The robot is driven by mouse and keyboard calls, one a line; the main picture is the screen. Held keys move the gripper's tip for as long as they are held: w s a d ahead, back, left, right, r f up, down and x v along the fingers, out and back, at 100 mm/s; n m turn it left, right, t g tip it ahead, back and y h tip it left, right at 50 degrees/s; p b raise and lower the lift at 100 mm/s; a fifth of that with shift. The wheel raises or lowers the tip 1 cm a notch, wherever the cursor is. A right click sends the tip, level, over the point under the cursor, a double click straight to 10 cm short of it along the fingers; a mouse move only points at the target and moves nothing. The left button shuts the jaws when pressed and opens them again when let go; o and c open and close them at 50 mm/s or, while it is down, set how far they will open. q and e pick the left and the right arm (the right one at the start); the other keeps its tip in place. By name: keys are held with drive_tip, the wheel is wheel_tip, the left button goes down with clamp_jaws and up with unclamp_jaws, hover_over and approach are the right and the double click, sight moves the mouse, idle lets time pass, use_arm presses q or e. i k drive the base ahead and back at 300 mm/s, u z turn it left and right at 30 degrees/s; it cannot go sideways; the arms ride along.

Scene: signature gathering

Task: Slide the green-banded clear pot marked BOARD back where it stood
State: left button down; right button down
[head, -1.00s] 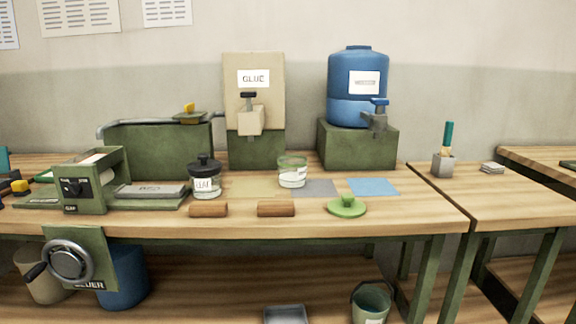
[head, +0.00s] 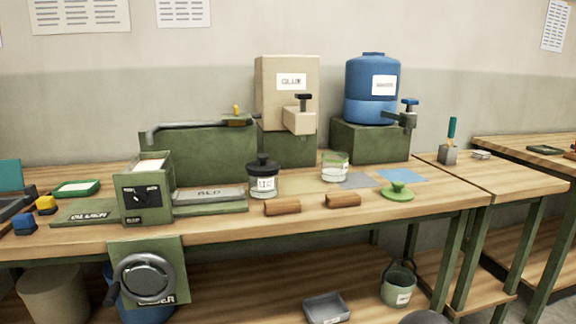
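A clear pot with a green band (head: 335,167) stands open on the bench, at the back edge of the mats, in front of the glue dispenser and the water tank. It has a white label that I cannot read. A green lid with a knob (head: 398,192) lies on the bench to its right and nearer the front. Neither of my grippers shows in the head view.
A grey mat (head: 361,181) and a blue mat (head: 402,176) lie right of the pot. Two wooden blocks, the left (head: 282,207) and the right (head: 343,200), lie in front. The glue dispenser (head: 287,92) and blue tank (head: 372,90) stand behind. A green cranked machine (head: 145,190) is at left.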

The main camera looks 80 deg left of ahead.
sight(334, 163)
drive_tip(key=u, duration=0.2)
drive_tip(key=k, duration=0.3)
drive_tip(key=z, duration=1.05)
drive_tip(key=i, duration=0.1)
drive_tip(key=u, duration=2.7)
drive_tip(key=i, duration=0.8)
drive_tip(key=z, duration=0.15)
drive_tip(key=k, duration=0.85)
drive_tip(key=u, duration=0.2)
drive_tip(key=i, duration=0.9)
drive_tip(key=z, duration=0.1)
